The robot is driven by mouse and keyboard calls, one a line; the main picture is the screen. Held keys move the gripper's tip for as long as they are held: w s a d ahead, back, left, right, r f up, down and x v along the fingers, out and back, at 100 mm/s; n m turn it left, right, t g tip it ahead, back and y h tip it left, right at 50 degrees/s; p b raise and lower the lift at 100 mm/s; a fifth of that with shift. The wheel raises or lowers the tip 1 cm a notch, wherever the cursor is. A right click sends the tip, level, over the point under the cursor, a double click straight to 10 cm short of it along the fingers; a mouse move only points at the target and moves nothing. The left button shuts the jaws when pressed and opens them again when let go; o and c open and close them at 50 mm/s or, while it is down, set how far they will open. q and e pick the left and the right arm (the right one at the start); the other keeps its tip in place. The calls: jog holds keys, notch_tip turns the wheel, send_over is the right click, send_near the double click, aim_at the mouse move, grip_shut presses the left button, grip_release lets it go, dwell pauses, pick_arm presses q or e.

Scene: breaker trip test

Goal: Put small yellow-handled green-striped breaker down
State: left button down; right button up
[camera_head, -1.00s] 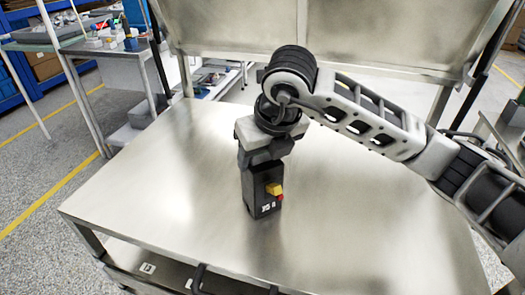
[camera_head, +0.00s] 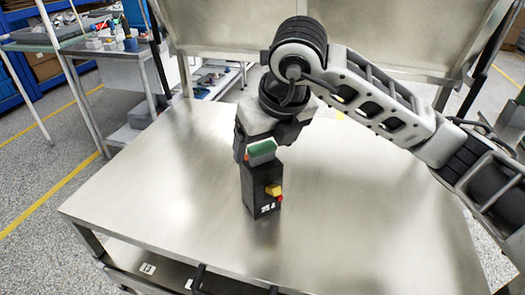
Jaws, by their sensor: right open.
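The small dark breaker (camera_head: 262,202) stands upright on the metal table (camera_head: 150,195). It has a yellow handle (camera_head: 273,190) with a bit of red beside it on its front, and a green stripe (camera_head: 262,149) at its top. My right gripper (camera_head: 256,140) is open just above and behind the breaker's top; its fingers are partly hidden, and I cannot tell whether they touch the breaker. My left gripper is not in view.
The table top around the breaker is bare. An upright metal panel (camera_head: 330,45) stands along the table's back. A side bench (camera_head: 80,47) with small items is at the upper left.

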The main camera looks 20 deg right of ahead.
jog(key=v, duration=0.8)
jog(key=shift+r, duration=0.2)
